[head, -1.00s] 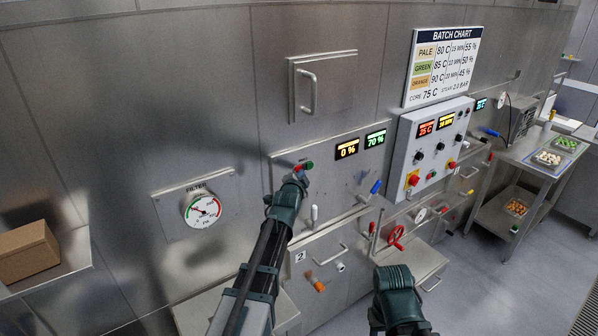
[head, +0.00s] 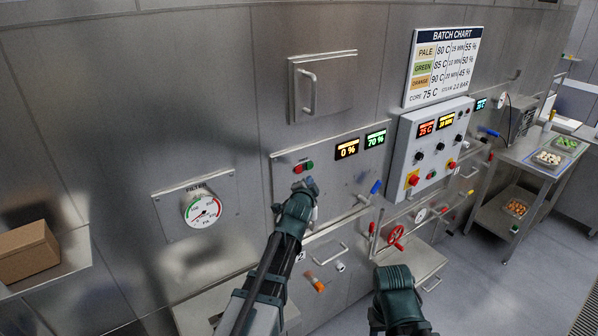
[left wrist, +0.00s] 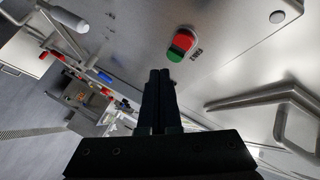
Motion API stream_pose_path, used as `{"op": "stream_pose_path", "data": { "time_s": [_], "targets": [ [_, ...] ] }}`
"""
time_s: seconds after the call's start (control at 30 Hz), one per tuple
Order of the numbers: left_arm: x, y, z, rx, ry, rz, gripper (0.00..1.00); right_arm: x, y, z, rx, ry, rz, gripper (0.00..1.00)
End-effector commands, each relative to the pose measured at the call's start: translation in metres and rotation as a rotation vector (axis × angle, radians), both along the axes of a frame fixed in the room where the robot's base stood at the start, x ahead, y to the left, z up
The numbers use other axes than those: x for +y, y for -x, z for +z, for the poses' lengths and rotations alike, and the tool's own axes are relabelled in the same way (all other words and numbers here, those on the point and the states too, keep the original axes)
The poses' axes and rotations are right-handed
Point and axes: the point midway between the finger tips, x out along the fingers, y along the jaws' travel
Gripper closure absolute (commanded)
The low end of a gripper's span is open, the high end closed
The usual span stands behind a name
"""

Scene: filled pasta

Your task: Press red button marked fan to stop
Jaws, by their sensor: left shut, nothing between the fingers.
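The red button (head: 298,169) sits on the steel wall panel, with a green button (head: 310,165) just to its right. A small dark label lies by them, too small to read surely. In the left wrist view the red button (left wrist: 186,37) and green button (left wrist: 176,54) show side by side in front of my fingers. My left gripper (head: 309,183) is just below the buttons in the head view and appears apart from them. Its fingers (left wrist: 160,73) are shut and empty. My right arm shows at bottom centre; its fingers do not show.
Displays reading 0 % (head: 346,149) and 70 % (head: 375,138) are right of the buttons. A filter gauge (head: 203,211) is at left and a door handle (head: 309,91) above. A control box (head: 428,150), blue-handled lever (head: 375,187) and red wheel (head: 397,236) stand to the right.

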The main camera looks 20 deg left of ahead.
Motion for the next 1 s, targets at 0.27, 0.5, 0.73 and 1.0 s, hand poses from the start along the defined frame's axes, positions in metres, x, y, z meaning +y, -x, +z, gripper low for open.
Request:
{"op": "stream_pose_path", "data": {
  "time_s": [0.27, 0.5, 0.73, 1.0],
  "targets": [
    [-0.013, 0.010, 0.000, 0.000, 0.001, 0.000, 1.00, 0.000, 0.000, 0.000, 0.000, 0.000, 0.000, 0.50],
    [-0.013, 0.010, 0.000, 0.000, 0.001, 0.000, 1.00, 0.000, 0.000, 0.000, 0.000, 0.000, 0.000, 0.50],
    [-0.013, 0.010, 0.000, 0.000, 0.001, 0.000, 1.00, 0.000, 0.000, 0.000, 0.000, 0.000, 0.000, 0.50],
    [-0.023, 0.019, -0.022, 0.052, 0.039, 0.010, 1.00, 0.000, 0.000, -0.010, 0.000, 0.000, 0.001, 0.50]
  ]
}}
